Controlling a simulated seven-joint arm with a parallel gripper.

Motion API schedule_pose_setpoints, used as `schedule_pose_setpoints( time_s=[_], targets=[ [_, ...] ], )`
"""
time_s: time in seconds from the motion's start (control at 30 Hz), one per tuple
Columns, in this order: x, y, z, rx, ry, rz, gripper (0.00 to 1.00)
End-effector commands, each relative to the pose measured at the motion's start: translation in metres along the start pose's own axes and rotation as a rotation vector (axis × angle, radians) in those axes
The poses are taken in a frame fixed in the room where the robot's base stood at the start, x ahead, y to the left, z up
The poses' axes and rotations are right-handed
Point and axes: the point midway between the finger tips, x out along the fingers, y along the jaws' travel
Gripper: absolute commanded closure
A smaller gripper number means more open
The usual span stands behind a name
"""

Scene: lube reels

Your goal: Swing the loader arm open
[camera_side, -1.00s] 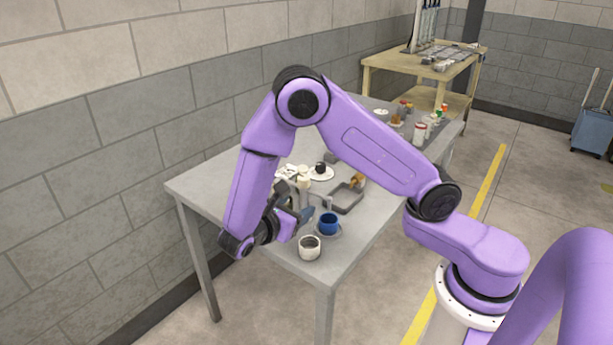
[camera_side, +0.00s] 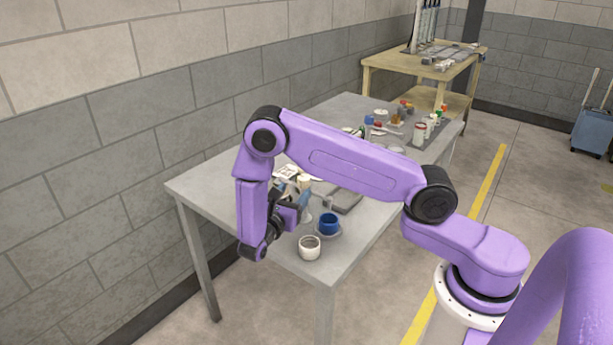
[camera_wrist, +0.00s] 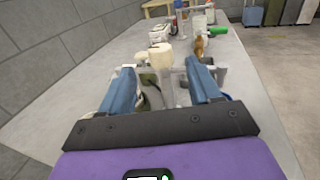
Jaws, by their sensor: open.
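My gripper (camera_wrist: 160,68) is open, its two blue fingers pointing forward along the table. It also shows at the near left part of the table in the side view (camera_side: 304,203). Between and just beyond the fingers in the wrist view is a pale grey metal fixture (camera_wrist: 181,72) with upright and cross bars. A cream round-topped post (camera_wrist: 160,56) stands at it, with a second cream top beside it to the left. I cannot tell which part is the loader arm, or whether the fingers touch anything. The fixture is mostly hidden behind my gripper in the side view.
A blue mug (camera_side: 328,224) on a saucer and a white cup (camera_side: 309,247) stand near the table's front corner. A grey tray (camera_side: 343,201) lies behind them. Several small jars and bottles stand at the far end. A brick wall runs along the left.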

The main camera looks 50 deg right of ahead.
Motion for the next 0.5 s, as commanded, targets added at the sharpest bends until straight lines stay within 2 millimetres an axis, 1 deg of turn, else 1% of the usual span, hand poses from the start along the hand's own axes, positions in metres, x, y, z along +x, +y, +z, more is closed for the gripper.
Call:
schedule_pose_setpoints(
  time_s=[0.03,0.3,0.5],
  targets=[
    [0.011,-0.001,0.0,-0.001,0.0,-0.005,0.37],
    [0.06,-0.001,0.0,0.0,0.0,-0.005,0.37],
    [0.085,-0.001,0.0,0.0,0.0,-0.002,0.37]
  ],
)
